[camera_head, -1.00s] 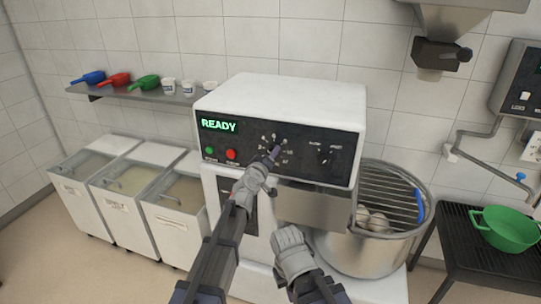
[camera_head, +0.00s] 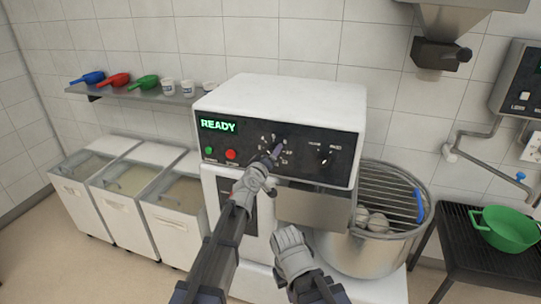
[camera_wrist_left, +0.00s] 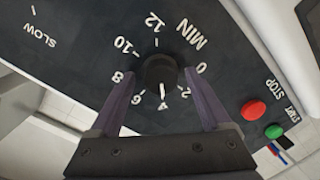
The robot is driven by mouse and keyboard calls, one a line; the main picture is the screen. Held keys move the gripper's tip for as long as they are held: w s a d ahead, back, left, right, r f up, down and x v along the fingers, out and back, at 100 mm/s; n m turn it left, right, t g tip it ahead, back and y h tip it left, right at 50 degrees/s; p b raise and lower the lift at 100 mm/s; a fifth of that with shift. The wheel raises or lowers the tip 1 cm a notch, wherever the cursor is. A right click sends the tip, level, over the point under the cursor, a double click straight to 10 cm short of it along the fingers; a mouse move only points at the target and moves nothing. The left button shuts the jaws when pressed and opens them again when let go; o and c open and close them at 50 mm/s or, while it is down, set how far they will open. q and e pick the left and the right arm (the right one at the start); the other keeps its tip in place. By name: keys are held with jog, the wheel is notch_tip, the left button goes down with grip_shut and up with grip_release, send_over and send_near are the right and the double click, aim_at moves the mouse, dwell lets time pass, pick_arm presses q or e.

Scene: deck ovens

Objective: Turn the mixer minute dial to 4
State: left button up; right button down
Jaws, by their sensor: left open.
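The minute dial (camera_wrist_left: 160,72) is a round black knob on the mixer's dark control panel (camera_head: 222,148), ringed by white numbers and the word MIN. In the left wrist view its white pointer points down, at about the 4 between 6 and 2. My left gripper (camera_head: 276,151) is in front of the dial in the head view and partly hides it. In the left wrist view the left gripper (camera_wrist_left: 159,76) is open, one finger on each side of the knob, with gaps showing. My right arm's grey wrist (camera_head: 293,256) is low in front of the mixer; its jaws cannot be made out.
The panel has a green READY display (camera_head: 218,126), a red stop button (camera_head: 231,154), a green start button (camera_head: 209,150) and a speed knob (camera_head: 324,156). The mixer bowl (camera_head: 365,250) with its wire guard is at right. Flour bins (camera_head: 175,227) stand at left.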

pick_arm(q)
jog(key=shift+s, duration=0.1)
jog(key=v, duration=0.7)
jog(key=shift+s+p, duration=0.3)
jog(key=shift+p, duration=0.15)
jog(key=shift+a, duration=0.1)
jog(key=s+a+f+m+g, duration=0.2)
jog(key=s+f+m+g, duration=0.1)
jog(key=s+f+g, duration=0.3)
jog(key=s+a+f+m+g, duration=0.2)
jog(key=s+f+m+g, duration=0.1)
jog(key=s+f, duration=0.45)
jog(key=s+a+f+g+y, duration=0.3)
jog(key=s+a, duration=0.3)
jog(key=s, duration=0.1)
jog(key=s+a+f+g+y, duration=0.2)
jog(key=s+a+f+g, duration=0.1)
jog(key=s+a, duration=0.25)
jog(key=s+d+m, duration=0.1)
jog(key=s+d, duration=0.2)
jog(key=d, duration=0.3)
jog(key=s+d+m+g+y, duration=0.1)
jog(key=s+d+m, duration=0.1)
jog(key=d, duration=0.4)
jog(key=shift+s+y, duration=0.3)
jog(key=shift+s, duration=0.4)
